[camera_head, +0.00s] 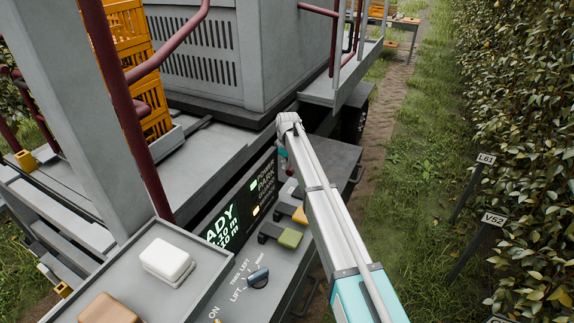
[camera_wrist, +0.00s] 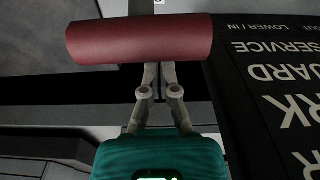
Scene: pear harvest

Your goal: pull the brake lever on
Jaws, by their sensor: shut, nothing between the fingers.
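A red cylindrical grip (camera_wrist: 138,40), which looks like the brake lever's handle, lies across the upper wrist view with a grey stem above it. My gripper (camera_wrist: 159,68) points at it from below with its fingers together and empty. The fingertips meet the grip's lower edge; I cannot tell whether they touch it. In the head view my gripper's teal body shows at the far end of my arm, beside the display panel, with a small bit of red (camera_head: 290,172) by it. The fingers are hidden there.
The dark display panel (camera_head: 240,212) stands left of my arm; its lettering also fills the right of the wrist view (camera_wrist: 285,90). A console with a green button (camera_head: 290,238) and a rotary knob (camera_head: 258,278) lies below. Red rails and orange crates (camera_head: 150,100) are at left. Grass and hedge are at right.

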